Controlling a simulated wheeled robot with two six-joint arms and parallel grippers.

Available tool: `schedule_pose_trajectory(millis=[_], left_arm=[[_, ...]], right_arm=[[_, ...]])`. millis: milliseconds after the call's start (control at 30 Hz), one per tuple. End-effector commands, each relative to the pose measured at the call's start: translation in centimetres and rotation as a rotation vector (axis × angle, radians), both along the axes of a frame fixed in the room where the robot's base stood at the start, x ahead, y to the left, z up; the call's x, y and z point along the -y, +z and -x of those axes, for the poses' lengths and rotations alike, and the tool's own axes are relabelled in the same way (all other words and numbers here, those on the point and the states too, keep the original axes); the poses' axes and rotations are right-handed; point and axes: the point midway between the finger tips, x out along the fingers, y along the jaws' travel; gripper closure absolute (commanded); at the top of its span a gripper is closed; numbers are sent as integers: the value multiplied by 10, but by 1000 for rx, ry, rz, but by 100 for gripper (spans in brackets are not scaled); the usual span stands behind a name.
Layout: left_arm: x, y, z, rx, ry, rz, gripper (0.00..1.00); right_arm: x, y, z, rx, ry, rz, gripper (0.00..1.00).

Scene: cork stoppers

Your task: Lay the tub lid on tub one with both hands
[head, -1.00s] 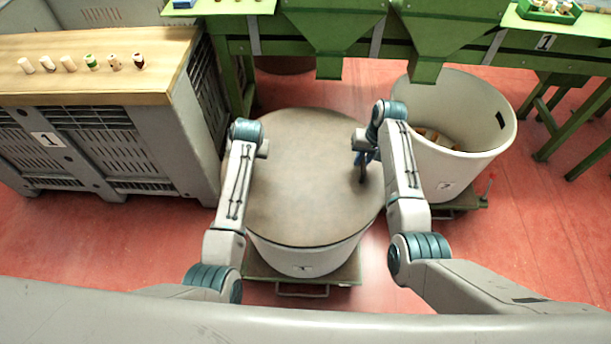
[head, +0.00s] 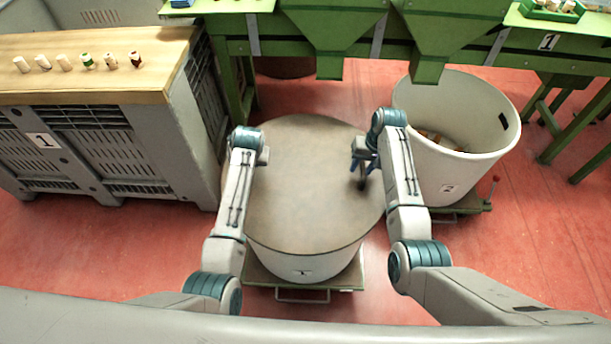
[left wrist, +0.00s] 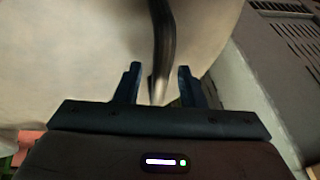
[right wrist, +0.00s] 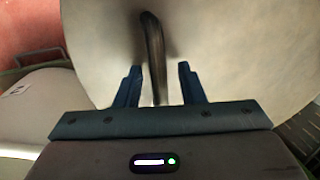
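The round brown tub lid (head: 305,190) lies over the top of tub one (head: 305,265), a white tub on a green wheeled base. One dark lid handle (right wrist: 153,50) stands between the fingers of my open right gripper (right wrist: 156,85), with gaps at both sides. Another dark handle (left wrist: 163,45) stands between the fingers of my open left gripper (left wrist: 157,85), also with gaps. In the head view my right gripper (head: 362,168) is over the lid's right part. The left fingers are hidden there by my left arm.
Tub two (head: 455,150), white and open with a few corks inside, stands close at right. A grey crate (head: 110,150) with a wooden top (head: 100,85) and several corks is at left. Green hoppers (head: 340,25) hang behind the lid. Red floor lies between.

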Motion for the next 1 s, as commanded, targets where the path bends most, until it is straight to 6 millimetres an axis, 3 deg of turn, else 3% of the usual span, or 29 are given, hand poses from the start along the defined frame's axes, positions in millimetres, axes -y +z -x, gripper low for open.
schedule_pose_trajectory(millis=[167, 400, 633, 767, 1000], left_arm=[[4, 15, 6, 2, 1, 0, 64], [11, 52, 21, 4, 0, 1, 64], [14, 67, 29, 0, 1, 1, 64], [14, 68, 29, 0, 0, 1, 64], [14, 68, 29, 0, 0, 0, 64]], right_arm=[[0, 0, 0, 0, 0, 0, 64], [0, 0, 0, 0, 0, 0, 64], [1, 4, 0, 1, 0, 0, 64], [5, 21, -1, 4, -1, 0, 64], [15, 72, -1, 6, -1, 0, 64]])
